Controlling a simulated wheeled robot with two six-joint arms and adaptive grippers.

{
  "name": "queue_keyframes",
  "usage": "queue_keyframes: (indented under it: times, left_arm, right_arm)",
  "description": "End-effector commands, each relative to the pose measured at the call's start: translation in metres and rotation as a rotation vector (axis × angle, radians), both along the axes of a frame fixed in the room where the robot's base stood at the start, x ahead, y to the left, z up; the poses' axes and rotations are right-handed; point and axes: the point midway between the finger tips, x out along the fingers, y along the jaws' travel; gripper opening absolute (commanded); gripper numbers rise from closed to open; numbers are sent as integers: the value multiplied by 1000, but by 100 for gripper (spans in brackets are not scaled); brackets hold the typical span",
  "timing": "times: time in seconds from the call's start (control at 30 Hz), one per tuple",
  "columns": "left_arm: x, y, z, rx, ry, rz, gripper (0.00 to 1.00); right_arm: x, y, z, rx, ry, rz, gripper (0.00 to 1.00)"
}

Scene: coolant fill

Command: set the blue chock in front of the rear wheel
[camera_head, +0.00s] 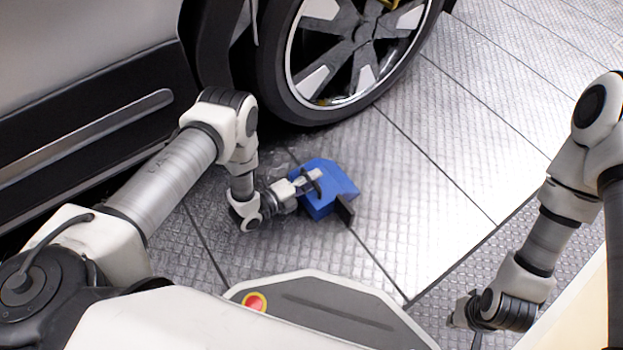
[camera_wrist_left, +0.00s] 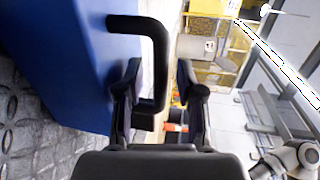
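The blue chock (camera_head: 325,187) is on the tread-plate floor just below the tyre of the wheel (camera_head: 350,55), with a visible gap between them. Its black handle (camera_wrist_left: 157,60) shows in the left wrist view, beside the chock's blue side (camera_wrist_left: 65,60). My left gripper (camera_head: 308,182) is at the handle. In the left wrist view its two fingers (camera_wrist_left: 160,80) stand apart on either side of the handle, with small gaps. My right gripper (camera_head: 466,316) hangs at the lower right, away from the chock; its fingers are too small to judge.
The car's dark sill (camera_head: 100,140) runs along the left, close to my left arm. My base with a red button (camera_head: 254,302) is at the bottom. Open floor (camera_head: 450,130) lies right of the chock. Yellow shelving (camera_wrist_left: 222,65) shows in the wrist view.

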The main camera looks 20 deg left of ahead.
Motion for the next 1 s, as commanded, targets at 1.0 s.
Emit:
queue_keyframes:
  times: [1.0]
  left_arm:
    - [-90, 66, 24, -48, 122, 47, 38]
  right_arm:
    - [-3, 1, 66, 1, 7, 10, 0]
